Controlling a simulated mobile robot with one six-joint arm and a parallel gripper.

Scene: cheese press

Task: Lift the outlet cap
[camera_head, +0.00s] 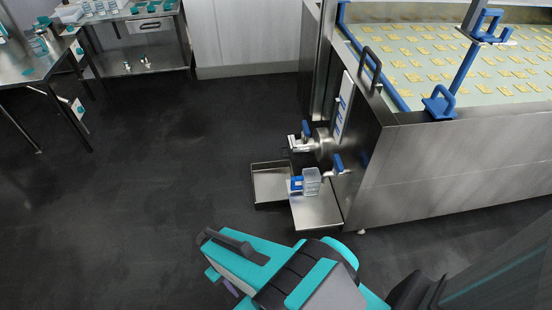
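The steel outlet (318,142) sticks out to the left from the low end of the vat, with a blue-handled valve (306,130) at its tip. I cannot make out a separate cap on it at this size. A second blue handle (338,163) sits lower on the same wall. A clear container (312,181) with a blue part on its left side stands on a steel tray below the outlet. My teal and dark gripper (222,262) is in the lower middle, nearer the camera and apart from the outlet and tray. Whether its fingers are open is not clear.
The steel vat (440,165) fills the right side, with yellow pieces inside and blue handles on its rim. A shallow steel bin (270,168) lies left of the tray. Steel tables (28,65) with small items stand at the left. The dark floor between is clear.

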